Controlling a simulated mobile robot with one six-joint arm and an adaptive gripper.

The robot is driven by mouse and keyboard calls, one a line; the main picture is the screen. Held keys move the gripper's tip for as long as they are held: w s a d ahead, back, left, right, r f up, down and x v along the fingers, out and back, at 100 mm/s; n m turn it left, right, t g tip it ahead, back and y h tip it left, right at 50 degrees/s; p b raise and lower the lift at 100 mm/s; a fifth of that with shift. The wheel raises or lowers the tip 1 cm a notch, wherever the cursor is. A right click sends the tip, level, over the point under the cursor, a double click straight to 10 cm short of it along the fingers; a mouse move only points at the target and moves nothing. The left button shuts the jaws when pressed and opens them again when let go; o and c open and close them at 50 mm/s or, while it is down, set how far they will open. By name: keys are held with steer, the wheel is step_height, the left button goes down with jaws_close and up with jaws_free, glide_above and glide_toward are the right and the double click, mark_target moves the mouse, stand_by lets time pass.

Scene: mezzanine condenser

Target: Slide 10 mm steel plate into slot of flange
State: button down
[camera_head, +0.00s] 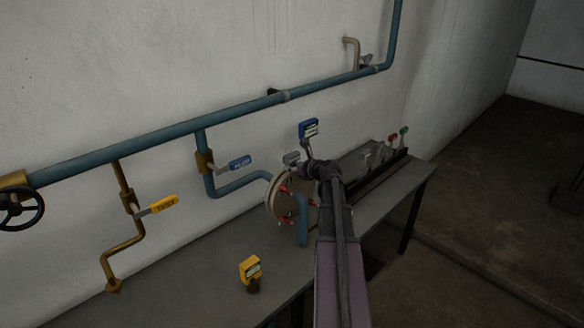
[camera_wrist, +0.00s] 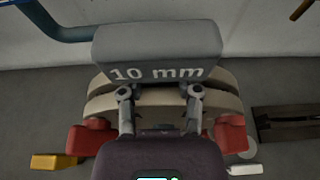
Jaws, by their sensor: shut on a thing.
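The steel plate is a grey block marked "10 mm" (camera_wrist: 157,50), in the upper middle of the wrist view. In the head view it is a small grey piece (camera_head: 291,158) just above the flange. My gripper (camera_wrist: 160,95) is shut on the plate, one finger at each side; it also shows in the head view (camera_head: 303,161). The beige flange (camera_wrist: 228,82) lies behind and below the plate, with a dark gap between its two discs. In the head view the flange (camera_head: 281,200) stands on the pipe. I cannot tell whether the plate touches it.
Red clamps (camera_wrist: 230,134) flank the flange. A blue pipe (camera_head: 302,220) drops from it to the grey bench (camera_head: 215,262). A yellow device (camera_head: 250,269) stands on the bench at front. A dark rack (camera_head: 385,167) lies to the right. The wall (camera_head: 190,60) is close behind.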

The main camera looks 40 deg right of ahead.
steer(key=shift+f, duration=0.2)
steer(key=shift+c, duration=1.1)
jaws_free()
steer(key=shift+s, duration=0.1)
